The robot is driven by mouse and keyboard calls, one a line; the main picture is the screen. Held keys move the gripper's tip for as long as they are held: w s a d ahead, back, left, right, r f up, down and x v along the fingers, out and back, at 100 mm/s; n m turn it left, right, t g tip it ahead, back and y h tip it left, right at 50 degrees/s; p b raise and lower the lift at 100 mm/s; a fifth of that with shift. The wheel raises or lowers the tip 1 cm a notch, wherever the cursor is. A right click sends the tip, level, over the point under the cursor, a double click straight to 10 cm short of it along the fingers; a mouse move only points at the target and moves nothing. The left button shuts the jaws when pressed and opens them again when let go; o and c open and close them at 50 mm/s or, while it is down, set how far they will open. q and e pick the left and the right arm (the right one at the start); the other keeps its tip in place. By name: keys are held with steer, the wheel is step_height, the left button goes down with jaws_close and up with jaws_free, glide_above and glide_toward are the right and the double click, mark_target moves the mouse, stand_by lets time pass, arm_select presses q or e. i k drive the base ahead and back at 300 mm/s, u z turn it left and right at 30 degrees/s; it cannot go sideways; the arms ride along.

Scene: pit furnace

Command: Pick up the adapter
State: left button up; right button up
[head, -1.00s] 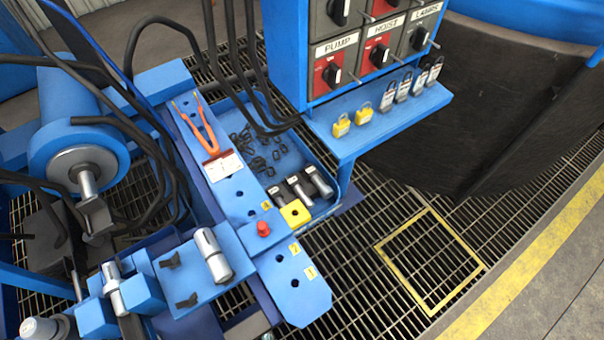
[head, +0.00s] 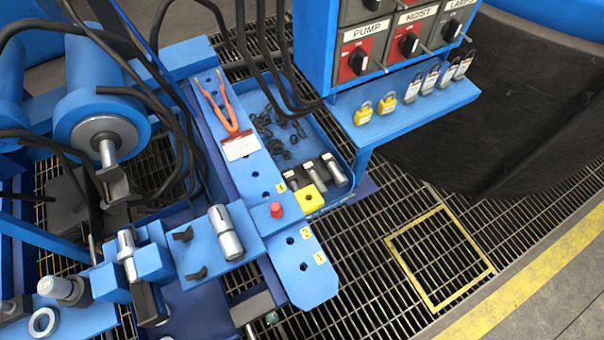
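No part is marked as the adapter, and I cannot tell which one it is. Several short metal cylinders with dark and silver parts (head: 333,170) lie in the blue tray (head: 343,143), beside a yellow block with a hole (head: 309,199). At lower left are a metal ring (head: 43,322) and a grey cylindrical part (head: 62,290) on a blue surface. Neither of my grippers is in view.
Orange-handled tongs (head: 217,105) and a tag lie on the long blue beam (head: 306,270), which has a red knob (head: 276,210). Black chain links (head: 270,130) lie in the tray. Padlocks (head: 386,104) stand on the control panel shelf. Black cables hang over the tray.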

mark_target(288, 176)
steer(key=z, duration=1.3)
steer(key=i, duration=0.55)
steer(key=u, duration=2.75)
